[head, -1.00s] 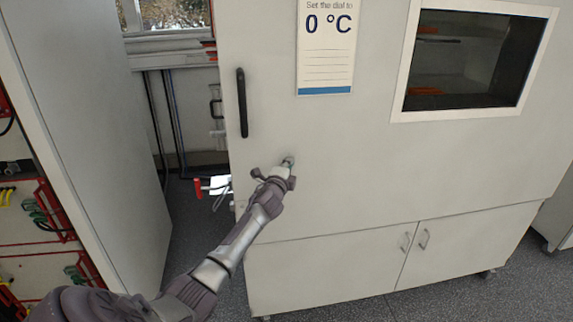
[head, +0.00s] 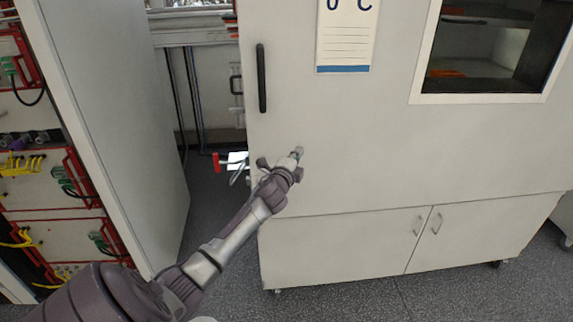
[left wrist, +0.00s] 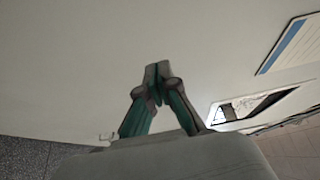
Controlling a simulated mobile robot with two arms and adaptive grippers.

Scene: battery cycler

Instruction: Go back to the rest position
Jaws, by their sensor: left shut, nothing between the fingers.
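My left gripper (head: 298,152) is stretched out in front of the large white cabinet (head: 370,140), below and to the right of its black door handle (head: 261,78). In the left wrist view the fingers of the left gripper (left wrist: 157,72) meet at their tips, with nothing between them. The cabinet's pale front (left wrist: 90,60) lies beyond the fingertips; I cannot tell whether they touch it. My right gripper is in neither view.
A paper sign (head: 346,35) and a dark window (head: 490,45) are on the cabinet door. Two low doors (head: 430,238) are below. A rack with red frames and cables (head: 40,170) stands at the left. Grey floor (head: 340,300) is free in front.

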